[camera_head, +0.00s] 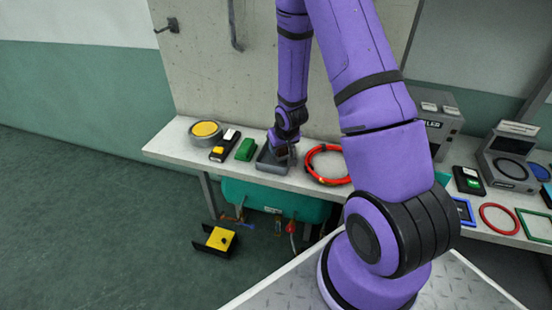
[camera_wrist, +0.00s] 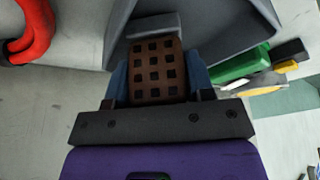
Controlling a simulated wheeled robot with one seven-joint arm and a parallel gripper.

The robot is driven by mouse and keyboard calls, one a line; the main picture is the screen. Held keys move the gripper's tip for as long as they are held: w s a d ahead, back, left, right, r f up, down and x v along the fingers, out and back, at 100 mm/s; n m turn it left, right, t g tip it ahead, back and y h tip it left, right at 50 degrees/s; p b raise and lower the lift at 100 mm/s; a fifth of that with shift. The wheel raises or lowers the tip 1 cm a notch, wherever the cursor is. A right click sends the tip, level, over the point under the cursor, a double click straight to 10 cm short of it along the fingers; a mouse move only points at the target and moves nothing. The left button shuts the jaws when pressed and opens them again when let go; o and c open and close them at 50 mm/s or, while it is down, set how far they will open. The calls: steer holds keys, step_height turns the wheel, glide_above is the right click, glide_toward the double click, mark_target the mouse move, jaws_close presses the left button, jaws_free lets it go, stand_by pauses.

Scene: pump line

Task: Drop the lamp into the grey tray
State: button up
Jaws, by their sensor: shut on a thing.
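The grey tray (camera_head: 262,163) sits on the bench, between a green block and a red hose ring. My gripper (camera_head: 284,150) is low over the tray, pointing down. In the wrist view my gripper (camera_wrist: 157,78) is shut, its two blue-grey fingers on either side of a brown piece with a grid of dark squares, which I take to be the lamp (camera_wrist: 155,70). A grey end shows beyond it. The tray (camera_wrist: 232,35) lies behind the lamp in the wrist view. Whether the lamp touches the tray floor cannot be told; my gripper hides it in the head view.
The red hose ring (camera_head: 311,165) lies close to the right of the tray. The green block (camera_head: 245,149), a black-and-yellow box (camera_head: 217,153) and a round yellow-topped tin (camera_head: 205,130) stand to its left. A concrete wall (camera_head: 205,65) rises behind. A green tank (camera_head: 265,196) is below the bench.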

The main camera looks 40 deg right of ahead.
steer(key=o, duration=1)
steer(key=shift+v, duration=5.4)
steer(key=shift+w, duration=0.1)
